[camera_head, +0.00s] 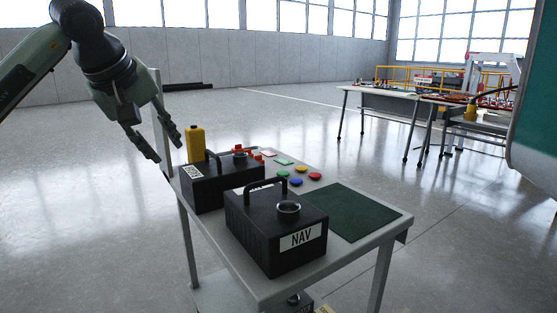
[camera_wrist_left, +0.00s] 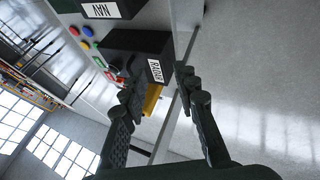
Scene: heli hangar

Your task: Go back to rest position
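My left gripper (camera_head: 152,146) hangs in the air at the left, beside the far left corner of the small table (camera_head: 390,222). Its two fingers are spread and nothing is between them; the left wrist view also shows the open fingers (camera_wrist_left: 158,88). A black box labelled NAV (camera_head: 272,232) stands on the table, and a second black box (camera_head: 215,185) stands behind it. In the left wrist view the second box (camera_wrist_left: 140,45) reads RADAR. A yellow object (camera_head: 196,145) stands by that box, close to the gripper. My right gripper is not seen.
Several coloured discs (camera_head: 296,182) and a dark green mat (camera_head: 352,212) lie on the table. Other tables (camera_head: 400,94) with items stand at the back right, before a yellow railing (camera_head: 430,78). The floor (camera_head: 90,190) left of the small table is clear.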

